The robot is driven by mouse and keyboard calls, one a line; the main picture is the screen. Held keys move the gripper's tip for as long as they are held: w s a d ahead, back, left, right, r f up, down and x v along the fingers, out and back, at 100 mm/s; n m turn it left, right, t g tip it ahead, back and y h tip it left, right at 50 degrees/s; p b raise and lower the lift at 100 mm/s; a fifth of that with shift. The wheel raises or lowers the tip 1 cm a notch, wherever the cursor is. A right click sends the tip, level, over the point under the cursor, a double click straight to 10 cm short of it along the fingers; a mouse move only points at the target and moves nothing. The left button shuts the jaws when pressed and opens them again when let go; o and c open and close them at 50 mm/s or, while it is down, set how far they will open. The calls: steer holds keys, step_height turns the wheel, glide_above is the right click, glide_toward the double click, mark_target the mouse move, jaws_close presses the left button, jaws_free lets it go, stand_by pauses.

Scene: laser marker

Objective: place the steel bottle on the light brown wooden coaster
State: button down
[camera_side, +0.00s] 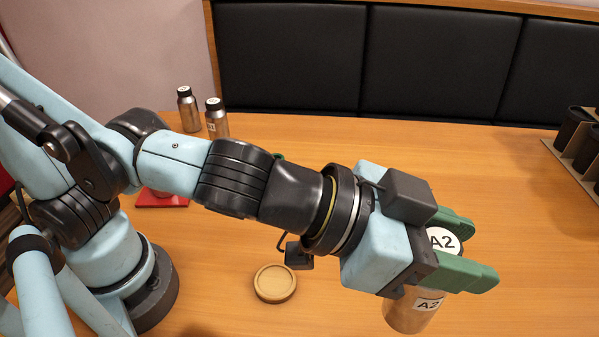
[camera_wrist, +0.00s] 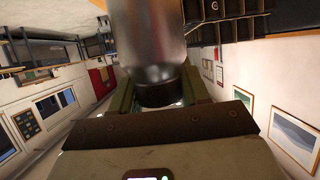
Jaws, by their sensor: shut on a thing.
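The steel bottle (camera_side: 411,312) has a dark cap with a white A2 label on top and another A2 label on its side. My gripper (camera_side: 462,250) has green fingers and is shut on the bottle near its cap. The bottle looks upright in the side view; whether its base touches the table I cannot tell. In the wrist view the steel bottle (camera_wrist: 150,42) fills the top middle, between the green fingers (camera_wrist: 160,95). The light brown wooden coaster (camera_side: 274,283) lies empty on the table, left of the bottle and below my wrist.
Two other steel bottles (camera_side: 188,108) (camera_side: 216,118) with dark caps stand at the back left of the wooden table (camera_side: 330,135). A red item (camera_side: 160,199) lies behind my arm. A rack with dark cylinders (camera_side: 577,140) stands at the right edge. The table's back middle is clear.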

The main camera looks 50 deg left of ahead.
steer(key=shift+r, duration=0.5)
steer(key=w+a+f, duration=0.1)
steer(key=a+f, duration=0.3)
steer(key=a, duration=0.4)
steer(key=w+a+f, duration=0.1)
steer(key=a+f, duration=0.3)
steer(key=a, duration=0.3)
steer(key=s+a+r+m+g+h, duration=0.4)
steer(key=s+r+m+g, duration=0.4)
steer(key=r+m+g, duration=0.15)
step_height(320, 180, down, 15)
steer(key=shift+g, duration=0.35)
stand_by(0.7)
steer(key=shift+w, duration=0.1)
steer(key=c, duration=0.5)
jaws_free()
steer(key=shift+c, duration=0.2)
